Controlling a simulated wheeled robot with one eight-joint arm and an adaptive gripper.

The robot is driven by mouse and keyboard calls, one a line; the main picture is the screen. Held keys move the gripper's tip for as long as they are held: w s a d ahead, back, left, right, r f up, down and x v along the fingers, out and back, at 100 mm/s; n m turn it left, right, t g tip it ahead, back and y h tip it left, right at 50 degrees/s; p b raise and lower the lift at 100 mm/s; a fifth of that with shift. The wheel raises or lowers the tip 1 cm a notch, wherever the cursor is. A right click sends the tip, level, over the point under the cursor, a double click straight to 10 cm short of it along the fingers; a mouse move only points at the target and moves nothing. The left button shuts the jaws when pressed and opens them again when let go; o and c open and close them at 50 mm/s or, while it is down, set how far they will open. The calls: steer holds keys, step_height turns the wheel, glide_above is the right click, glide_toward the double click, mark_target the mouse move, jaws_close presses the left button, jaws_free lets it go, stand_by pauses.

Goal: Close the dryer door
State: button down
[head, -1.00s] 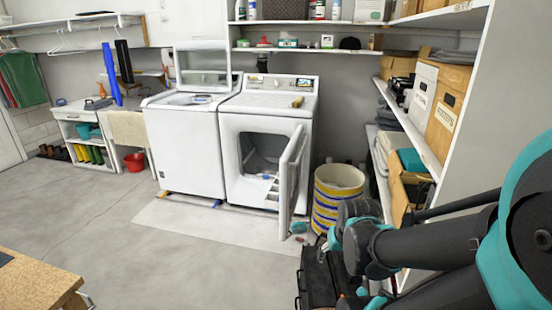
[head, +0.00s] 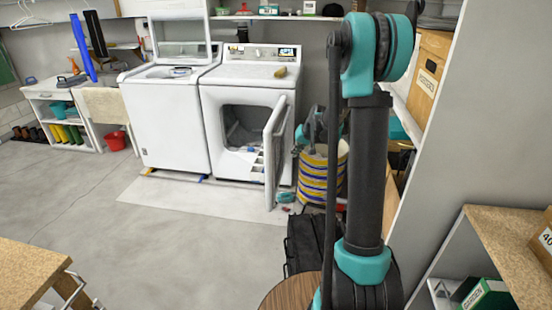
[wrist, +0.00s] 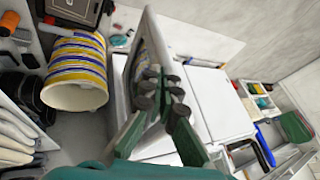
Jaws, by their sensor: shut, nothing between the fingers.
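The white dryer (head: 245,120) stands to the right of the washer with its front opening showing. Its door (head: 274,155) is hinged on the right and stands wide open, sticking out toward me. In the wrist view the door (wrist: 152,42) is a tilted white panel just beyond my fingers. My gripper (wrist: 163,88) is shut and empty, its dark fingertips close to the door. I cannot tell whether they touch it. In the head view my gripper is partly hidden behind my arm, to the right of the door and above the striped basket.
A yellow, blue and white striped basket (head: 318,180) stands right of the dryer. A black case (head: 302,243) lies on the floor in front of it. The washer (head: 165,115) has its lid up. Shelving (head: 425,150) lines the right side. The floor left of the door is clear.

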steer(key=w+f+y, duration=0.1)
steer(key=w+f, duration=0.4)
steer(key=w, duration=0.6)
steer(key=w+a+f, duration=0.6)
steer(key=f, duration=0.2)
steer(key=shift+a+t, duration=0.3)
steer(key=shift+w+f, duration=0.1)
steer(key=shift+w, duration=0.05)
